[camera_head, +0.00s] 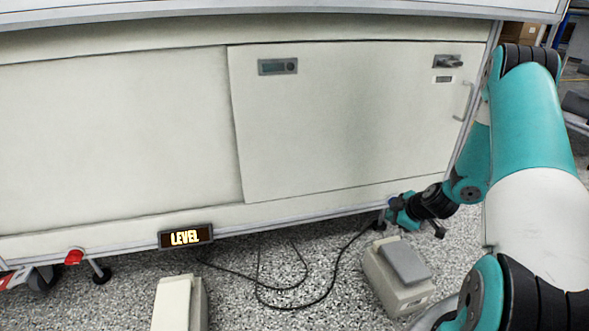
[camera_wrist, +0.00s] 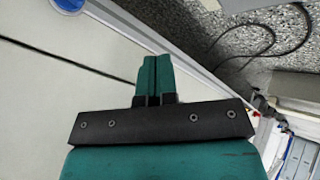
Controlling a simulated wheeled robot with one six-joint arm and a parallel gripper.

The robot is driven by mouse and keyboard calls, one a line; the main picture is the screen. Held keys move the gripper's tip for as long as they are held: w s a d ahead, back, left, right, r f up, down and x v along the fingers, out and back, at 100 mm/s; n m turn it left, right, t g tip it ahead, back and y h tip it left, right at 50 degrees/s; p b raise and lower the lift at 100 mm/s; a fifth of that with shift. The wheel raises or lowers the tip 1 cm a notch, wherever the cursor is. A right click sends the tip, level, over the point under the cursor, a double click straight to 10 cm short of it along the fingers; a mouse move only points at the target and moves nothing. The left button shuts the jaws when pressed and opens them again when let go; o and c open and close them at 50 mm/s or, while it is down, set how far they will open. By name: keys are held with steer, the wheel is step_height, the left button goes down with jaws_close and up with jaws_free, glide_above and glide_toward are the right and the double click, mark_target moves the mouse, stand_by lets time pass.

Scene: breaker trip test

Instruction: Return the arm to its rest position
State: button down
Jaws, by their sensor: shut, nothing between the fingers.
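My arm shows on the right in the head view, bent at a high elbow, with its forearm reaching down and to the left. My gripper (camera_head: 398,211) is low in front of the cabinet's bottom edge, near its right end and above the floor. In the wrist view my gripper (camera_wrist: 154,66) has its two teal fingers side by side with only a thin dark line between them. It is shut and empty. The pale cabinet (camera_head: 110,135) fills most of the head view. I cannot tell whether the fingers touch it.
A grey-topped box (camera_head: 398,272) stands on the floor just below my gripper.

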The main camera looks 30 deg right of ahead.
steer(key=w+a+r+g+y+p, duration=0.1)
steer(key=w+a+r+p, duration=0.15)
steer(key=a+r, duration=0.5)
steer(key=w+a+r+y+p, duration=0.25)
steer(key=a+r, duration=0.35)
steer(key=r, duration=0.3)
steer(key=s+a+r+g+y+p, duration=0.1)
steer(key=s+a+r+p, duration=0.15)
steer(key=a+r, duration=0.45)
steer(key=s+a+r+g+p, duration=0.1)
steer(key=a+r+p, duration=0.2)
steer(key=a+r, duration=0.4)
steer(key=s+a+r+m+g+p, duration=0.1)
steer(key=s+a+r+g+p, duration=0.1)
steer(key=s+a+r+p, duration=0.6)
steer(key=s+a+r+g+p, duration=0.1)
steer(key=s+a+r+g, duration=0.3)
steer(key=s+r, duration=0.85)
step_height(320, 180, up, 35)
steer(key=s+a+t+p, duration=0.1)
steer(key=p, duration=3.6)
steer(key=shift+a+r+m, duration=0.15)
steer(key=shift+r+m, duration=0.05)
steer(key=shift+m, duration=0.1)
